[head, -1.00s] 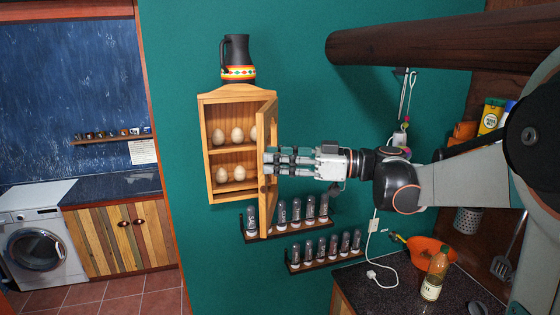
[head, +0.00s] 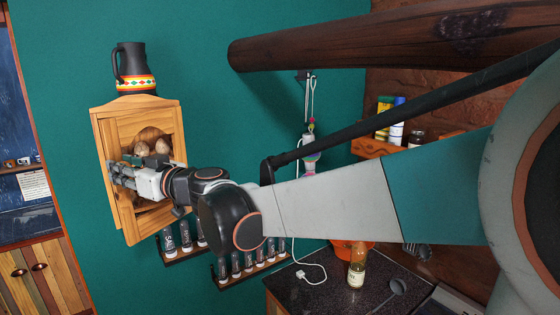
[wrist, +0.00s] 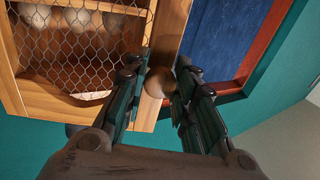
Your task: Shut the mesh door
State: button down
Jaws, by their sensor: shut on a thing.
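The mesh door (wrist: 172,30) has a wooden frame with wire mesh, and it hangs on the right side of the wooden cabinet (head: 135,104). In the head view it now lies across most of the cabinet front. My arm hides part of it, and I cannot tell whether a narrow gap is left at its free edge. My gripper (head: 115,175) is at the door's left edge. In the wrist view my gripper (wrist: 163,85) has its fingers on both sides of a round wooden knob (wrist: 158,82) and is shut on it.
Eggs (head: 163,146) sit on the shelves behind the mesh. A dark jug (head: 131,66) stands on top of the cabinet. Racks of spice jars (head: 235,265) hang below, near my arm. A thick wooden beam (head: 350,38) crosses above. A bottle (head: 357,268) stands on the counter.

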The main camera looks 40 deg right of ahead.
jog(key=d+b+x, duration=0.1)
jog(key=b+x, duration=0.1)
jog(key=x, duration=0.6)
jog(key=shift+w+r, duration=0.2)
jog(key=shift+w, duration=0.1)
jog(key=shift+w+a+r, duration=0.1)
jog(key=shift+r, duration=0.05)
jog(key=c, duration=1.3)
grip_release()
jog(key=shift+w+a+f, duration=0.2)
jog(key=shift+w+f, duration=0.1)
jog(key=shift+w, duration=0.2)
jog(key=shift+s, duration=0.2)
